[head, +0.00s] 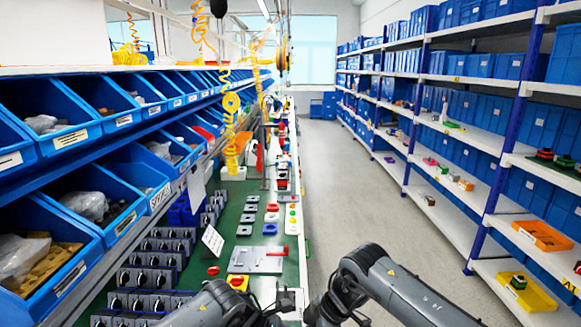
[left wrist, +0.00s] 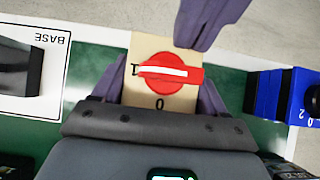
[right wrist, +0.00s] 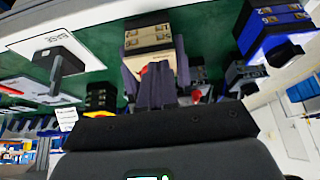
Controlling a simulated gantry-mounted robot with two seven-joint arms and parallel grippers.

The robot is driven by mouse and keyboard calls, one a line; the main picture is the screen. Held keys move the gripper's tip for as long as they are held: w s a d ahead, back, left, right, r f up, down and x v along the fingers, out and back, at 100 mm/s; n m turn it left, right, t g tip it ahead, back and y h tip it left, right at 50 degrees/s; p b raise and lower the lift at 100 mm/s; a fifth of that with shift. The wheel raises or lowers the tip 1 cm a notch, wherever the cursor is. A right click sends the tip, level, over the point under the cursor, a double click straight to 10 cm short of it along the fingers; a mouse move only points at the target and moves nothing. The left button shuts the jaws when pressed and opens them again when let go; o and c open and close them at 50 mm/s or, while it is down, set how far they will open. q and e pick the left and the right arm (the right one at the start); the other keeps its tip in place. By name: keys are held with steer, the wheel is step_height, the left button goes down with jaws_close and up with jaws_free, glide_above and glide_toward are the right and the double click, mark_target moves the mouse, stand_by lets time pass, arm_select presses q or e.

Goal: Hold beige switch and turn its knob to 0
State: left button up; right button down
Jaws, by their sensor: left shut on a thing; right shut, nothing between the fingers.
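The beige switch (left wrist: 148,50) has a round red knob (left wrist: 165,75) with a white line lying sideways in the left wrist view. One end of the line is at the mark 1, while the mark 0 is below the knob. My left gripper (left wrist: 162,104) is shut on the switch body, one finger on each side. My right gripper (right wrist: 155,95) is shut and empty, its fingertips close to the knob; they also show at the top of the left wrist view (left wrist: 203,30). In the right wrist view these fingers hide most of the knob, so contact is unclear.
A white BASE plate (left wrist: 30,85) with a black part lies to the left in the left wrist view. A blue switch (left wrist: 285,95) is close on the right. In the head view, blue bins (head: 95,205) line the left and shelves (head: 450,225) the right.

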steer(key=shift+w, duration=0.4)
steer(key=shift+w, duration=0.35)
steer(key=shift+w, duration=0.4)
steer(key=shift+w+d, duration=0.1)
steer(key=shift+d, duration=0.25)
stand_by(0.5)
step_height(320, 180, up, 6)
stand_by(0.5)
stand_by(0.4)
